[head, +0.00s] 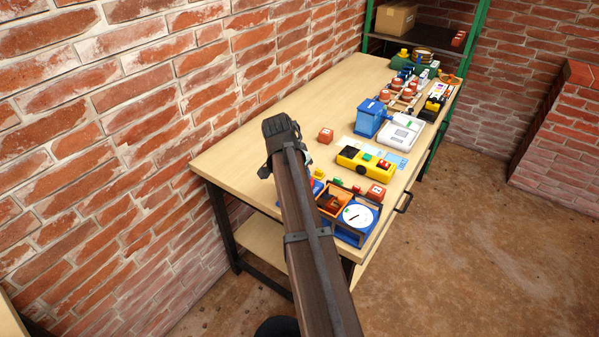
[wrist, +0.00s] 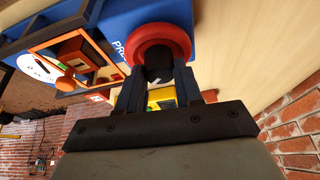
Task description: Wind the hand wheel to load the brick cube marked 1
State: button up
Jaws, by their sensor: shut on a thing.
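The hand wheel (wrist: 181,38) is a red ring on the blue press (wrist: 120,15) in the wrist view. A dark round part sits at its middle. My gripper (wrist: 159,80) is shut on this dark part of the hand wheel, with one finger on each side. In the head view my arm hides the wheel and my fingertips. The press's orange frame (head: 334,202) and white round dial (head: 357,215) show right of my arm. An orange-brown block shows inside the frame; its mark is unreadable. The dial (wrist: 38,68) also shows in the wrist view.
A brick-coloured cube (head: 326,135) stands on the bench behind the press, and another (head: 375,193) lies near it. A yellow device (head: 366,165) and a blue box (head: 371,118) stand farther along. The brick wall (head: 150,100) runs along the left. Bare bench top lies beside it.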

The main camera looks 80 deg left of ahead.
jog(key=o, duration=1)
jog(key=v, duration=1.3)
jog(key=shift+r, duration=0.45)
